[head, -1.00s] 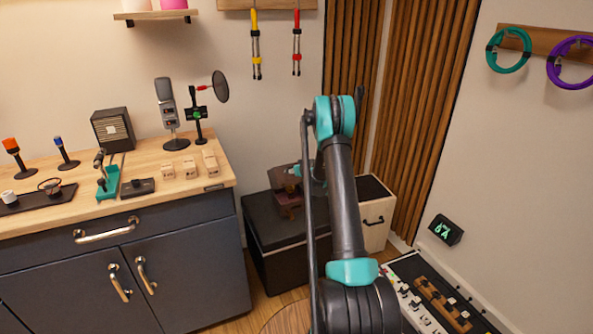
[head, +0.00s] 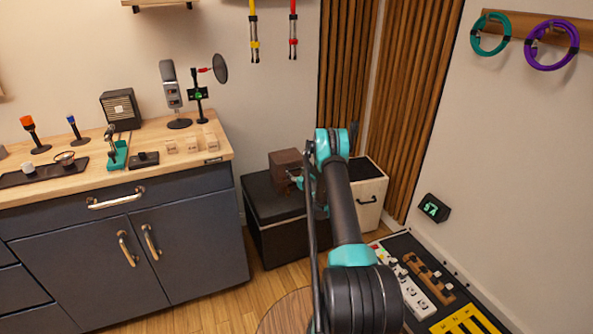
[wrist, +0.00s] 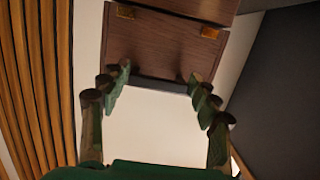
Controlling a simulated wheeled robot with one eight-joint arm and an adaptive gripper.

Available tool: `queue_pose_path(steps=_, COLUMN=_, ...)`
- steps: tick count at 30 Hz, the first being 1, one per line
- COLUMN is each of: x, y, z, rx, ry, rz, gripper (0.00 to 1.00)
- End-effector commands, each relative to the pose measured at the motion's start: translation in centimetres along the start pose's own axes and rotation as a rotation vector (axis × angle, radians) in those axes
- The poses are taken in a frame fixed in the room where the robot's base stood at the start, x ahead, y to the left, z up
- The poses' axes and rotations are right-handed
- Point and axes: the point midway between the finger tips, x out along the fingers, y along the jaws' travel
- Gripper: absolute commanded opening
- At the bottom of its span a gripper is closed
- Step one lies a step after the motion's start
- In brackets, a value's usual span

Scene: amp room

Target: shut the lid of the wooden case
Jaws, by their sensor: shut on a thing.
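The wooden case (head: 284,160) is dark brown and sits on a black box-shaped seat. In the wrist view, a dark wood panel, which looks like the case's lid (wrist: 160,45), fills the upper middle. It has two brass fittings along a seam, with another wood face beyond. My gripper (head: 298,181) is at the case's front right side in the head view. In the wrist view, its green fingers (wrist: 156,80) are spread apart at the panel's near edge, and the gripper is shut on the lid. How far the lid is open is hard to tell.
The black seat (head: 275,235) stands beside the grey cabinet (head: 150,230). A pale crate (head: 369,212) with a black handle is to the right, near wood slats (head: 405,110). A board with switches (head: 430,275) lies at lower right. Bare floor (head: 235,305) shows in front.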

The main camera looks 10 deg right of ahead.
Motion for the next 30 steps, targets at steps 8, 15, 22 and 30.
queue_pose_path(steps=8, x=0.6, y=-0.1, z=1.4, rx=0.0, ry=0.063, rz=-0.001, gripper=0.1)
queue_pose_path(steps=15, x=0.7, y=-0.1, z=1.7, rx=-0.003, ry=0.078, rz=-0.002, gripper=0.1)
queue_pose_path(steps=22, x=0.7, y=-0.1, z=1.7, rx=-0.002, ry=0.079, rz=-0.002, gripper=0.08)
queue_pose_path(steps=30, x=0.7, y=0.0, z=1.5, rx=0.0, ry=0.079, rz=-0.001, gripper=0.42)
